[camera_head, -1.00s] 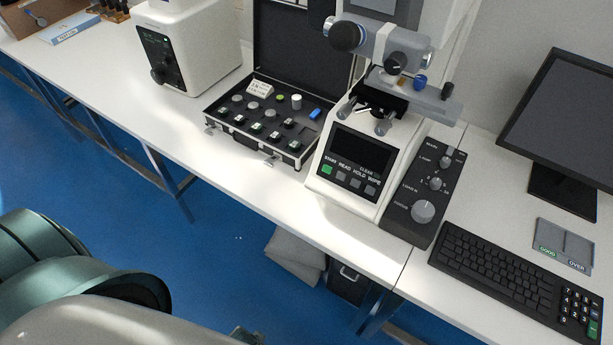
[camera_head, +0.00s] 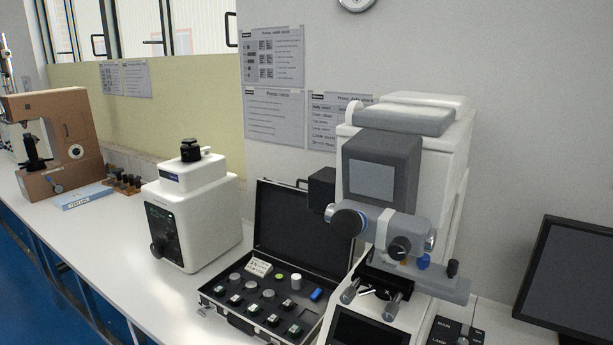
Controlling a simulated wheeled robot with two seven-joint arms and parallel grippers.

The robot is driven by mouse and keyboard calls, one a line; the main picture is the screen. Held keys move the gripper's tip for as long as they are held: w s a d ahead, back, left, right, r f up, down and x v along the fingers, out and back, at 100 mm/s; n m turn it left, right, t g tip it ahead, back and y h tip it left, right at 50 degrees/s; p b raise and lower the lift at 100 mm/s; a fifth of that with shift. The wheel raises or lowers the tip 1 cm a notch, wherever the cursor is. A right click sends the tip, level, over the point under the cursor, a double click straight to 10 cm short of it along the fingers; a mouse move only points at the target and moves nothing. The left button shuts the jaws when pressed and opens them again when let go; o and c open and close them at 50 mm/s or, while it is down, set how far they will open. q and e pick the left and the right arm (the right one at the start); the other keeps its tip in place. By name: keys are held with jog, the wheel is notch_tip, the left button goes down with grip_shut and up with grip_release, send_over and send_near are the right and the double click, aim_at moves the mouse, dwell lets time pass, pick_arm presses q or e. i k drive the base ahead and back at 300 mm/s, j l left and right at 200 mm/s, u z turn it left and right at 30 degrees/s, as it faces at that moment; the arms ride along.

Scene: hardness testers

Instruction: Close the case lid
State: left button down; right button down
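The black case (camera_head: 262,303) lies open on the white bench, with its silver-edged rim facing me. Its lid (camera_head: 303,229) stands up at the back, leaning near the wall. Several small round test blocks, a white label block, a blue piece and a white cylinder sit in the dark foam. The right end of the case is close to the large hardness tester, which hides part of it. Neither of my grippers shows in this view.
A large white hardness tester (camera_head: 437,165) stands right of the case. A smaller white machine (camera_head: 188,216) stands left of it. A brown tester (camera_head: 52,143) and a blue box (camera_head: 87,197) are farther left. A monitor (camera_head: 574,278) is at the right. Bare bench (camera_head: 165,299) lies front left of the case.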

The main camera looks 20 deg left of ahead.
aim_at(285, 229)
jog(key=i+j+z, duration=0.1)
jog(key=j, duration=0.45)
jog(key=i+j+z, duration=0.15)
jog(key=j, duration=0.4)
jog(key=j+z, duration=0.1)
jog(key=j, duration=0.4)
